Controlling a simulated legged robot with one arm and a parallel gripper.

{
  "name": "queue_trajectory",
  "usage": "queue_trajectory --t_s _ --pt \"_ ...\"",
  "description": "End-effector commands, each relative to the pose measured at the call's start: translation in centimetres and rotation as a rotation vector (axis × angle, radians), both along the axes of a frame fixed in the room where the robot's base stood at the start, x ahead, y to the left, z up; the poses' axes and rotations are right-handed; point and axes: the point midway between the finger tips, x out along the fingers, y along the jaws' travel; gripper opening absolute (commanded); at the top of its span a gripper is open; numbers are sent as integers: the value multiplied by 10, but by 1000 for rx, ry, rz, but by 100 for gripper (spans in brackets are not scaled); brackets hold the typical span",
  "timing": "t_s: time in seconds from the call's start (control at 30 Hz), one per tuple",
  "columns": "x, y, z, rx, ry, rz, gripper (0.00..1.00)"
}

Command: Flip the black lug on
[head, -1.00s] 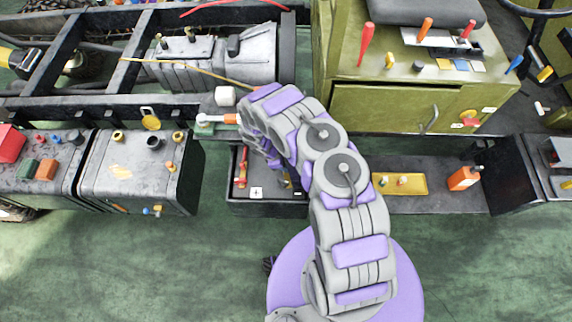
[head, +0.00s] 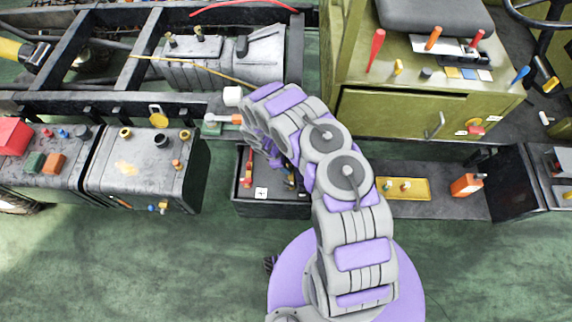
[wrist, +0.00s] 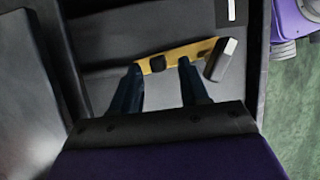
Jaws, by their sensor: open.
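In the wrist view my gripper (wrist: 160,67) has its two dark blue fingers apart over an open black tray. A yellow strip (wrist: 178,55) lies tilted across the tray at the fingertips, with a small dark square on it. A dark block with a pale end (wrist: 220,60) sits at the strip's right end, just right of the right fingertip. It looks like the black lug, but I cannot be sure. In the head view the black box (head: 270,207) has a plus label and a red lever (head: 249,168); my arm hides my gripper and the box's right part.
A grey tank (head: 140,175) stands left of the box. A shelf with a yellow tray (head: 418,190) and an orange bottle (head: 466,185) is to its right. An olive cabinet (head: 390,115) stands behind. Green floor (head: 120,260) in front is clear.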

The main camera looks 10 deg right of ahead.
Motion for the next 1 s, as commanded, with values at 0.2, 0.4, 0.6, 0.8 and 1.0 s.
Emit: queue_trajectory --t_s 0.2,0.4,0.6,0.8,1.0 --pt "0 5 15 -4 2 0 45" --pt "-1 11 26 -6 2 -3 45" --pt "-1 15 38 -6 3 -2 45" --pt "-1 19 50 -3 3 -3 45" --pt "0 24 61 -5 3 -2 45"
